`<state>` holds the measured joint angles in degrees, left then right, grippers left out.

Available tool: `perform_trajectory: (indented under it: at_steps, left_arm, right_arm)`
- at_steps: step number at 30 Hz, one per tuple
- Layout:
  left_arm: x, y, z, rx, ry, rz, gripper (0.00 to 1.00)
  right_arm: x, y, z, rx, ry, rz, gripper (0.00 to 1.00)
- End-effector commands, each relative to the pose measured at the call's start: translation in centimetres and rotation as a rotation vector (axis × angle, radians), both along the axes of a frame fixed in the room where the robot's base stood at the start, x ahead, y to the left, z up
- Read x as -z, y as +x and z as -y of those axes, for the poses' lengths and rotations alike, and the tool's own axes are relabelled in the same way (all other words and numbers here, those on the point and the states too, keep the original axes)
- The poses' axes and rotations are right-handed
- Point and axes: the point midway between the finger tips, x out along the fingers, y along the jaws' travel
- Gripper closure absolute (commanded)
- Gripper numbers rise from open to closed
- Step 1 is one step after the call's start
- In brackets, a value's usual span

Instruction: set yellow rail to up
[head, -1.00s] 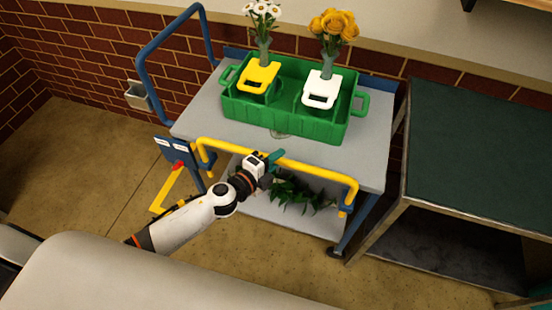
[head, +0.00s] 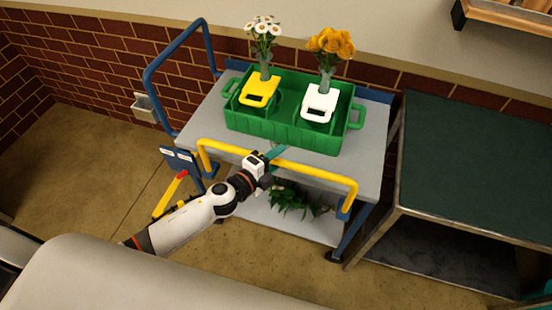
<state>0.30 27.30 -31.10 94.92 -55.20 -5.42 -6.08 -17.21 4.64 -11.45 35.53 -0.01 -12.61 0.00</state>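The yellow rail (head: 310,170) is a U-shaped bar along the front of the blue and grey cart. Its top bar lies close to the cart top's front edge, and its ends reach down to blue mounts. My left gripper (head: 272,157) is at the middle of the rail. A teal finger shows over the bar, and the gripper body hides part of it. I cannot tell whether the fingers are closed on the rail. My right gripper is not in view.
The cart top (head: 213,122) carries a green tray (head: 285,135) with flower vases and yellow and white holders. A yellow lever (head: 170,195) with a red end hangs by the blue label panel (head: 180,158). Leaves (head: 290,200) lie on the lower shelf. A dark green table (head: 475,165) stands at right.

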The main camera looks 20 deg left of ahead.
Motion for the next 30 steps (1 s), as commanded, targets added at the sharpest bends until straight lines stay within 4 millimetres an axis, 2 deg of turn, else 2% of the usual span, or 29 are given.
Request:
perform_trajectory:
  at_steps: [8, 21, 30]
  left_arm:
    - [0.3, -0.9, -0.3, 0.0, 0.001, -0.007, 0.59]
    - [-1.1, -8.3, -3.7, 0.001, 0.001, -0.005, 0.59]
    - [-1.9, -10.7, -4.9, 0.0, 0.0, -0.002, 0.59]
  right_arm:
    - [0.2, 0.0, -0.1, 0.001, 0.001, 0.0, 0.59]
    - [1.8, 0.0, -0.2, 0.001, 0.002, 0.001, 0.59]
    - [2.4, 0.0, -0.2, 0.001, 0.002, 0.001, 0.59]
